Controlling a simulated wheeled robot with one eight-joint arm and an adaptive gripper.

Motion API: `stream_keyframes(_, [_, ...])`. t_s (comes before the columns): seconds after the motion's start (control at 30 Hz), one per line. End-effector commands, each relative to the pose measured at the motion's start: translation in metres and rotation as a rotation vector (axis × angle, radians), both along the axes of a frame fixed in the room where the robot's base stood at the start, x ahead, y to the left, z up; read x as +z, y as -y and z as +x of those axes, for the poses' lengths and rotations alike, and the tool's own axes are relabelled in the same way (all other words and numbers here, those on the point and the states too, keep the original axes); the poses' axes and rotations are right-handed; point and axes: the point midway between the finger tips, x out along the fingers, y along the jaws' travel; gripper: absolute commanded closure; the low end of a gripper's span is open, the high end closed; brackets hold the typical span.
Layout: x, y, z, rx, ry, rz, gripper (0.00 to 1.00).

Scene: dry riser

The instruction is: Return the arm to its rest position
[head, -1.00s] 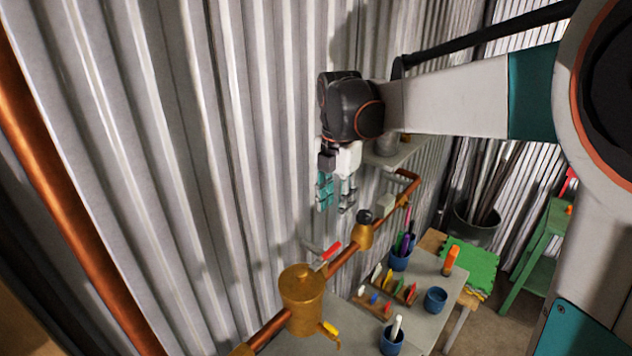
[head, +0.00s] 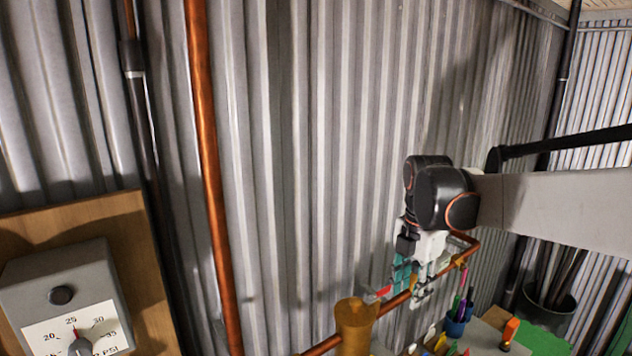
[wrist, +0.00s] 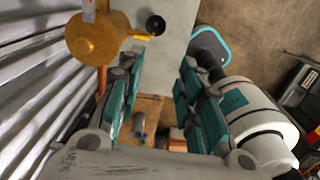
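My gripper (head: 412,285) hangs pointing down in the head view, in front of the corrugated wall and near the copper pipe. It also shows in the wrist view (wrist: 160,85), where its two teal-padded fingers stand apart with nothing between them. My arm reaches in from the right in the head view and is stretched out toward the wall. The gripper overlaps the pipe in the head view; I cannot tell how far apart they are.
A brass fitting (head: 355,322) sits on the pipe, left of the gripper; it also shows in the wrist view (wrist: 95,40). A bench holds a blue cup (head: 456,326) and an orange object (head: 511,330). A gauge box (head: 68,295) hangs at left on a wooden board (head: 120,225).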

Motion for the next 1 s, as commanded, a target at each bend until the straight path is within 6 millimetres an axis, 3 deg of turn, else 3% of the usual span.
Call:
stream_keyframes(0.27, [-0.018, 0.001, -0.018, -0.181, 0.053, 0.009, 0.67])
stream_keyframes(0.57, [-0.05, 0.002, -0.054, -0.525, 0.146, 0.052, 0.67])
stream_keyframes(0.77, [-0.099, 0.002, -0.097, -0.929, 0.245, 0.147, 0.67])
stream_keyframes(1.0, [-0.169, 0.003, -0.148, -1.446, 0.338, 0.341, 0.67])
